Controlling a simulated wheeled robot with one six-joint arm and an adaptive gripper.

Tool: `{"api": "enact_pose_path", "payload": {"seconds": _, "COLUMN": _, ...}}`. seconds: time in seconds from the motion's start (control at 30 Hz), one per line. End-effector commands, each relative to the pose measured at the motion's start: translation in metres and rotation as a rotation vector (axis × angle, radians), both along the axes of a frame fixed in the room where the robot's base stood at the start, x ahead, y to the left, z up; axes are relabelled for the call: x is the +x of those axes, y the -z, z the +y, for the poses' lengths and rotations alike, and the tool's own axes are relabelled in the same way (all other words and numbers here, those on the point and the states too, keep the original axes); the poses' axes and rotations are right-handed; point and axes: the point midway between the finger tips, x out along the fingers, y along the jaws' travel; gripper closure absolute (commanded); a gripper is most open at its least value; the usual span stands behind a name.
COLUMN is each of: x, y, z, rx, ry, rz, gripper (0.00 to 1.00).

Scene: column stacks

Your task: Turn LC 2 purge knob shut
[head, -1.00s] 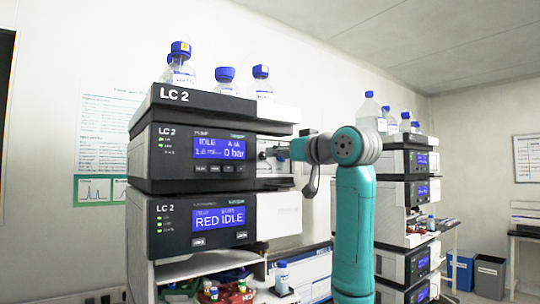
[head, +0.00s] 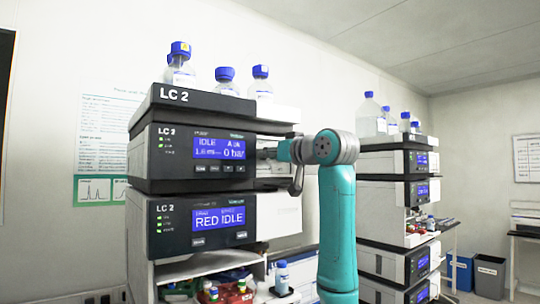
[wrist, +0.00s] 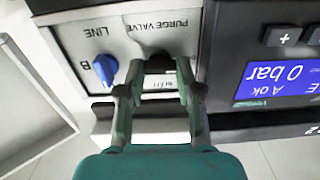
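In the wrist view the pump panel appears upside down. A dark purge knob (wrist: 160,66) sits by the PURGE VALVE label, partly hidden by my fingers. My gripper (wrist: 160,72) has one finger on each side of this knob, and its fingers look spread, with no clear contact. In the head view my gripper (head: 266,153) reaches the right side of the pump front. The knob's turn angle cannot be made out.
A blue LINE knob (wrist: 105,69) sits close beside my left-hand finger in the wrist view. Bottles (head: 226,82) stand on top of the stack. An open shelf with vials (head: 208,290) is below. A second stack (head: 395,190) stands to the right behind my arm.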

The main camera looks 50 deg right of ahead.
Motion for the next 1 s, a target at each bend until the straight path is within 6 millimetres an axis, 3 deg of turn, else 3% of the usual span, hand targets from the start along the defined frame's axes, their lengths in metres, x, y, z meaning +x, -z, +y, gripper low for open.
{"api": "enact_pose_path", "payload": {"seconds": 0.37, "x": -0.0002, "y": 0.0000, "z": -0.0004, "rx": 0.095, "ry": 0.000, "rz": -0.027, "gripper": 1.00}}
{"api": "enact_pose_path", "payload": {"seconds": 1.0, "x": -0.0009, "y": 0.0008, "z": -0.0026, "rx": 0.643, "ry": 0.000, "rz": -0.185, "gripper": 1.00}}
